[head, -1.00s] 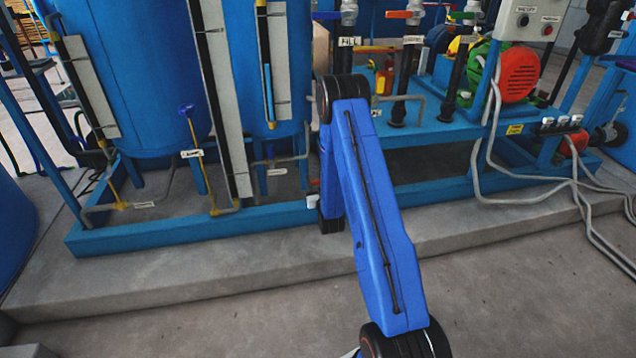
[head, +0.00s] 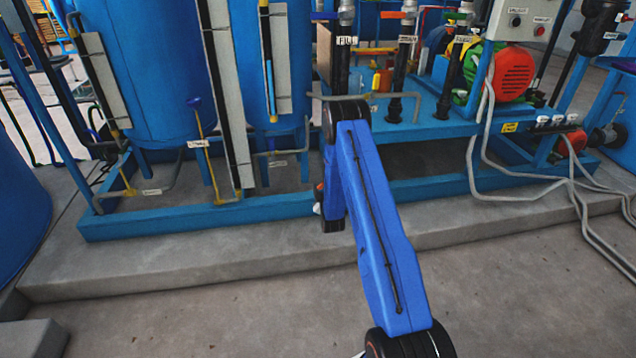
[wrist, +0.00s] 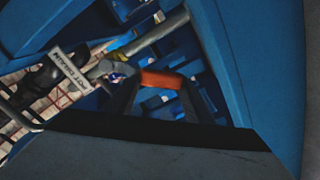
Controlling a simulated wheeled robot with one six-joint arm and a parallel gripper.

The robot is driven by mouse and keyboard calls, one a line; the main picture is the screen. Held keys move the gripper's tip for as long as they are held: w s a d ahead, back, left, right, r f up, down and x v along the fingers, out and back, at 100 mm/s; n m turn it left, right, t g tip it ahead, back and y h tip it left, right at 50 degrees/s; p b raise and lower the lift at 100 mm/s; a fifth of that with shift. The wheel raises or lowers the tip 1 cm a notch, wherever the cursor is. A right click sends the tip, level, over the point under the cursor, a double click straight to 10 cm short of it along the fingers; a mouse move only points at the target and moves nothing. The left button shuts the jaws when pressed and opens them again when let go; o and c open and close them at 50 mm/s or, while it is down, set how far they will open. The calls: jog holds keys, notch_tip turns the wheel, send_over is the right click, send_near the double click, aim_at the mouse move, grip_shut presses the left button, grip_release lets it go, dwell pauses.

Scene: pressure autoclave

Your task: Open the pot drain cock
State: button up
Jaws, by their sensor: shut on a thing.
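The pot drain cock shows in the wrist view as a short orange-red lever handle (wrist: 161,79) beside a grey pipe (wrist: 160,36). A white tag reading "POT DRAIN" (wrist: 70,72) hangs to its left. My gripper (wrist: 157,92) has its dark fingers on either side of the handle and is shut on it. The handle lies almost level across the picture. In the head view, my blue arm hides the gripper and most of the cock. The cock's body is partly hidden and dark in the wrist view.
Blue tanks (head: 160,70) stand on a blue base frame (head: 200,217) at the left. A red pump motor (head: 513,72) and grey hoses (head: 540,195) are at the right. The concrete floor (head: 220,310) in front is clear.

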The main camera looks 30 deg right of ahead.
jog(key=d+f+n, duration=0.1)
jog(key=d+n, duration=0.1)
jog(key=n, duration=0.1)
jog(key=shift+s+d+f+n, duration=0.1)
jog(key=shift+s+f+n, duration=0.2)
jog(key=shift+s+f, duration=0.1)
jog(key=shift+s+d+f+n, duration=0.2)
jog(key=shift+d+n, duration=0.45)
jog(key=shift+n, duration=0.35)
jog(key=shift+s+d+f+n, duration=0.1)
jog(key=shift+d+f+n, duration=0.1)
jog(key=shift+d+n, duration=0.65)
jog(key=shift+a+n, duration=0.1)
jog(key=shift+n, duration=0.15)
jog(key=o, duration=1.2)
jog(key=v, duration=1.7)
jog(key=shift+s+r, duration=0.1)
jog(key=shift+s, duration=0.15)
